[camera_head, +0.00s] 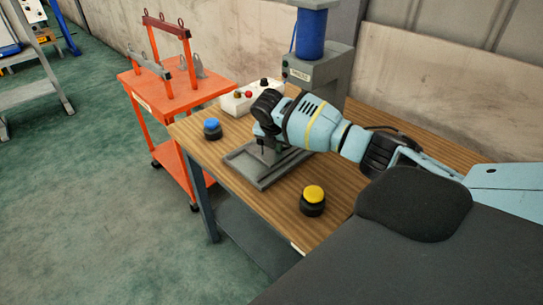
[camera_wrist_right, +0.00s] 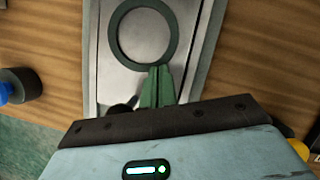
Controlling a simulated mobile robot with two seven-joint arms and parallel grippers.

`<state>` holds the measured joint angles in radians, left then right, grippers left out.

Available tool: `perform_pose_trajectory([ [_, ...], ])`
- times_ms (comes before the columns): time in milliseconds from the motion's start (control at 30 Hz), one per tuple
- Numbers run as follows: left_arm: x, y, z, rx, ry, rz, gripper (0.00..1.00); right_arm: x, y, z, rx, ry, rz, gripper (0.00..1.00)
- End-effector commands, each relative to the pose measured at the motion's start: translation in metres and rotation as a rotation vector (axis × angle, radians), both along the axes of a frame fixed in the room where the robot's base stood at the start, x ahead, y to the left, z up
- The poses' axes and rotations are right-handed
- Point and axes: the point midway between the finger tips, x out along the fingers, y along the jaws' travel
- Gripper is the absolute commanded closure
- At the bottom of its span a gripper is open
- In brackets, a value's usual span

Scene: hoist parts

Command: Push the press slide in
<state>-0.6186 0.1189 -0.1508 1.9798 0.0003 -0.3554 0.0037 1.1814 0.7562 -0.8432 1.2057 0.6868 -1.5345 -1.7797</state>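The press (camera_head: 318,72) stands at the back of the wooden table, with a blue cylinder on top. Its grey slide base (camera_head: 250,170) extends from it toward the front left of the table. In the right wrist view the slide (camera_wrist_right: 112,65) is a pale metal plate between grey rails, with a dark green ring (camera_wrist_right: 119,35) on it. My right gripper (camera_head: 262,147) is over the slide, fingers down. In the wrist view its green fingers (camera_wrist_right: 156,72) are together, near the ring's lower edge; contact cannot be told. A small dark part beside them is partly hidden. My left gripper is out of view.
A blue button (camera_head: 212,127) and a yellow button (camera_head: 313,198) stand on the wooden table (camera_head: 225,148) on either side of the slide. A white control box (camera_head: 250,97) is behind. An orange cart (camera_head: 180,92) with hoist parts stands at the left.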

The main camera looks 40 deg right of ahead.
Motion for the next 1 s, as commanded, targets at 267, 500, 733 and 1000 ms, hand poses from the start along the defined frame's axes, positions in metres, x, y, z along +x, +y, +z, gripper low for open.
perform_pose_trajectory([
  [267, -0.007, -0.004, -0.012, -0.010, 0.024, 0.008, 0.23, 0.005, -0.065, -0.003, -0.001, 0.003, -0.006, 1.00],
  [500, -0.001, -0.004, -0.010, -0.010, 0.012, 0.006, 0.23, 0.007, -0.070, -0.001, 0.001, -0.001, 0.002, 1.00],
  [733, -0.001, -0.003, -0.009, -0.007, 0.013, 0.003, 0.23, 0.006, -0.070, -0.001, 0.000, -0.001, 0.000, 1.00],
  [1000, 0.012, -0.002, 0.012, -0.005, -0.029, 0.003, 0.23, 0.001, -0.051, 0.006, 0.001, -0.005, 0.001, 1.00],
])
